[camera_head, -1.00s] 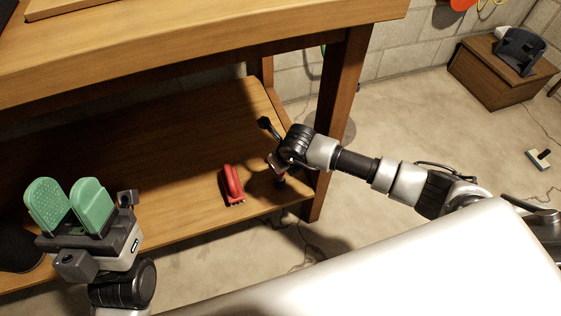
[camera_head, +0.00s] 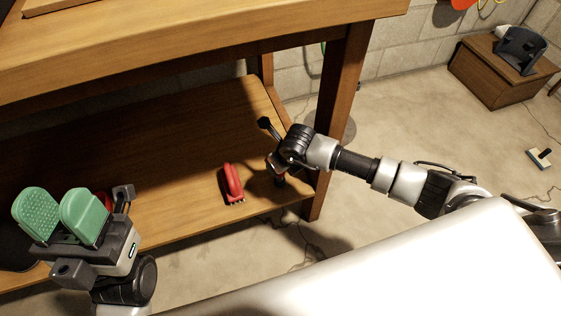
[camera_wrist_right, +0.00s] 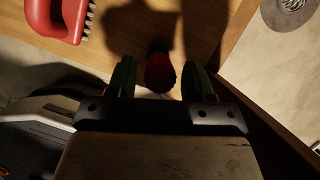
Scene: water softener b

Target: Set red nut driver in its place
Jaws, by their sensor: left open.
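The red nut driver's handle (camera_wrist_right: 160,72) shows end-on between the two green fingers of my right gripper (camera_wrist_right: 160,82) in the right wrist view. A gap shows on each side, so the gripper is open. In the head view a bit of red (camera_head: 277,172) shows under my right wrist, over the right end of the shelf; the fingers are hidden there. The nut driver's tip is hidden. My left gripper (camera_head: 58,216) is open and empty, green pads up, at the left over the shelf's front.
A table leg (camera_head: 337,115) stands just right. The tabletop (camera_head: 200,40) overhangs the shelf.

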